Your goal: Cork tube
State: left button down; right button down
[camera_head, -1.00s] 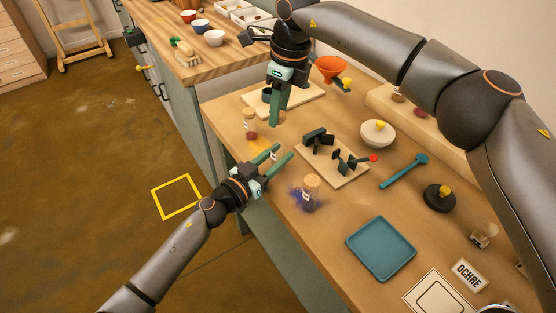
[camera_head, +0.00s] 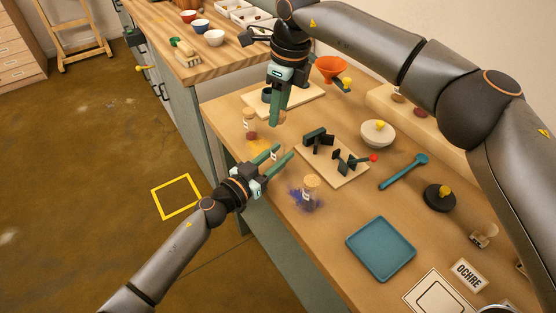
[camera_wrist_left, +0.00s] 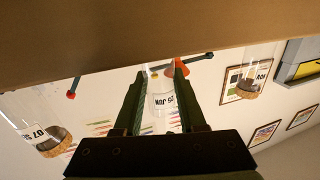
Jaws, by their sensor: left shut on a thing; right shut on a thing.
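A clear glass tube with a white label (camera_head: 274,156) is between the fingers of my left gripper (camera_head: 279,157), which is shut on it above the front table edge. In the left wrist view the tube (camera_wrist_left: 161,98) stands between the two dark green fingers (camera_wrist_left: 158,105). My right gripper (camera_head: 279,114) points down above and behind the left one, shut on a small brown piece that looks like a cork (camera_head: 280,119). The cork is mostly hidden by the fingers. It appears apart from the tube, but the exact gap cannot be told.
A corked tube (camera_head: 250,130) stands left, another (camera_head: 311,188) stands front centre in blue powder. A board with dark clamps (camera_head: 335,173) lies between the gripper area and a white bowl (camera_head: 377,136).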

jog(key=shift+f, duration=0.1)
send_over(278, 158)
jog(key=w, duration=0.2)
jog(key=shift+s+f, duration=0.2)
jog(key=shift+f, duration=2.2)
jog(key=shift+f, duration=0.9)
jog(key=shift+f, duration=0.35)
jog(key=shift+d+f, duration=0.1)
jog(key=shift+f, duration=0.15)
jog(key=shift+s+f, duration=0.1)
jog(key=shift+f, duration=0.2)
jog(key=shift+d, duration=0.1)
jog(key=shift+r, duration=0.4)
